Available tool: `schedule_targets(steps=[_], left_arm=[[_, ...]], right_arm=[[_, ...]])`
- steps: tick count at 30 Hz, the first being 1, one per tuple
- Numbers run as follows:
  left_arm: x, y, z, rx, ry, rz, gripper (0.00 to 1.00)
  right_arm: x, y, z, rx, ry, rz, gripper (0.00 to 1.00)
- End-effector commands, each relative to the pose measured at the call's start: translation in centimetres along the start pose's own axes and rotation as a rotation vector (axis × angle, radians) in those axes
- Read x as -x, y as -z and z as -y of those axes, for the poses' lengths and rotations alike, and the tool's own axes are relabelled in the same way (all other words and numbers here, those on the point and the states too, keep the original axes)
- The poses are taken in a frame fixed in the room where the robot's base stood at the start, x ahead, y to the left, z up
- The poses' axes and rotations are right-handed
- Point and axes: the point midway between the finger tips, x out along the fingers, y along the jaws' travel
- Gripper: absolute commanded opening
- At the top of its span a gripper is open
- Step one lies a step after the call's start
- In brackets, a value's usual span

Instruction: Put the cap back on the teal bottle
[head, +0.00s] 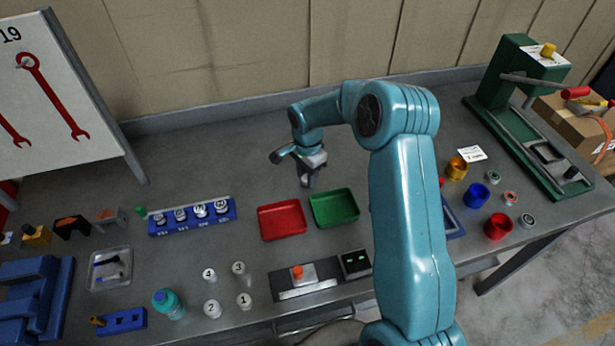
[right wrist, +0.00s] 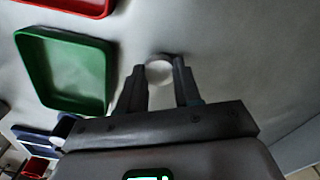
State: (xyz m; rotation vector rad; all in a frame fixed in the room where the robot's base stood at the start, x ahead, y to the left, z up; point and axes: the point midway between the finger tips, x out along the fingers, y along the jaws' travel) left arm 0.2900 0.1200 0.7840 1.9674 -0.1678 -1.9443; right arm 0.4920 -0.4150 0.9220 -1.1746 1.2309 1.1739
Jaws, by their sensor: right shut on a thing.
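The teal bottle (head: 169,304) stands near the front edge of the bench, left of the numbered white pieces. Its top is too small to make out well. My right gripper (head: 307,182) is behind the red and green trays, far to the right of and behind the bottle. In the right wrist view the right gripper (right wrist: 160,88) is shut on a pale round thing (right wrist: 159,71), which looks like the cap. The grey bench shows around it. My left gripper is not in view.
A red tray (head: 282,219) and a green tray (head: 334,208) lie in front of the right gripper. A blue rack (head: 193,217) stands to their left. Numbered white pieces (head: 212,308) stand right beside the bottle.

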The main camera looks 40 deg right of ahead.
Motion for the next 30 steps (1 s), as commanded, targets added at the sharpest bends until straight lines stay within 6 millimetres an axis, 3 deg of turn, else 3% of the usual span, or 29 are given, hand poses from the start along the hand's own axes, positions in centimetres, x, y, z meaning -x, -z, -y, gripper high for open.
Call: schedule_targets(steps=[5, 15, 21, 30], left_arm=[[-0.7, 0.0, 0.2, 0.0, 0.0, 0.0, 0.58], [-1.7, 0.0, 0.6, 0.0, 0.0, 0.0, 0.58], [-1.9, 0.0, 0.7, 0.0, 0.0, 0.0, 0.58], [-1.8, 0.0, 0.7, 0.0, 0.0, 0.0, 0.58]], right_arm=[[2.7, 0.0, 0.1, 0.001, 0.005, -0.002, 0.06], [11.7, 0.0, 0.1, 0.0, 0.006, -0.001, 0.06], [15.9, 0.0, 0.0, 0.001, 0.003, -0.001, 0.06], [18.9, 0.0, 0.0, 0.001, 0.001, 0.0, 0.06]])
